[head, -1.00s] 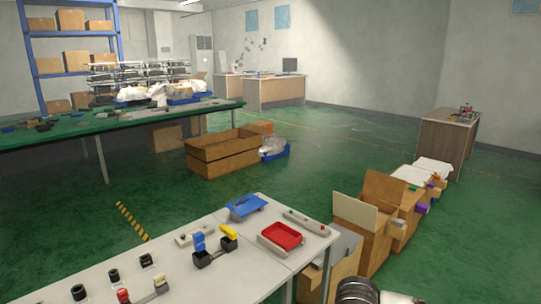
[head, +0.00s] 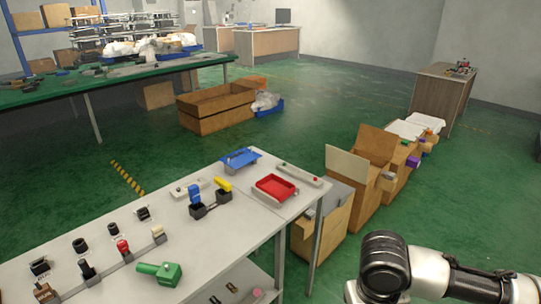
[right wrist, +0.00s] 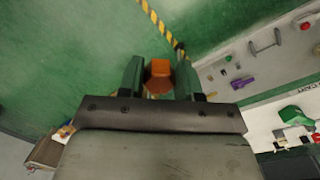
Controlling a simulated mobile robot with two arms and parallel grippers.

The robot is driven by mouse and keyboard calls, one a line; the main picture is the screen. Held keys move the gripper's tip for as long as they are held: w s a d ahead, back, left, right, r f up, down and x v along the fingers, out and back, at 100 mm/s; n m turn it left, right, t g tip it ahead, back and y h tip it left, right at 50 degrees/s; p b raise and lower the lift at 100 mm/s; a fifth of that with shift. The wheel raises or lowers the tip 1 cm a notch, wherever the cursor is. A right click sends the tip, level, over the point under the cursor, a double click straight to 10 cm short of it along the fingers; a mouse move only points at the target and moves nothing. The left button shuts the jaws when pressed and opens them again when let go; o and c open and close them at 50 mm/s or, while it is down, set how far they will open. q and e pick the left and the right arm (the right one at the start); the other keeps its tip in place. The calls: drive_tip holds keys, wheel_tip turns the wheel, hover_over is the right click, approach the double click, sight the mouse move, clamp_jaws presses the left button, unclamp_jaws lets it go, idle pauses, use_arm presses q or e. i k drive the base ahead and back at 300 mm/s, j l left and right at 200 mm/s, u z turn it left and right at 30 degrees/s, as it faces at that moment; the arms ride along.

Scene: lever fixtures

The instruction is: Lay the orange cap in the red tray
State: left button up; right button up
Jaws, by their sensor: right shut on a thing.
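The red tray (head: 276,188) lies on the far right end of the grey table in the head view, and its bare floor shows. In the right wrist view my right gripper (right wrist: 159,66) is shut on the orange cap (right wrist: 158,72), which sits between the two dark green fingers. Floor shows beyond it, with table fixtures to the right. In the head view only part of my right arm shows at the lower right; its gripper is out of frame. My left gripper is in neither view.
On the table (head: 215,250) stand a blue plate fixture (head: 240,159), a bar with buttons (head: 300,175), blue and yellow levers (head: 210,200), a green block (head: 160,272) and several knobs. Cardboard boxes (head: 360,180) stand right of the table.

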sight(275, 190)
drive_tip(key=i+l, duration=0.3)
drive_tip(key=i, duration=0.2)
drive_tip(key=i+l, duration=0.3)
drive_tip(key=i, duration=0.2)
drive_tip(key=i+u, duration=0.1)
drive_tip(key=u, duration=0.35)
drive_tip(key=l+u, duration=0.1)
drive_tip(key=u, duration=0.35)
drive_tip(key=i+l+u, duration=0.1)
drive_tip(key=u, duration=0.35)
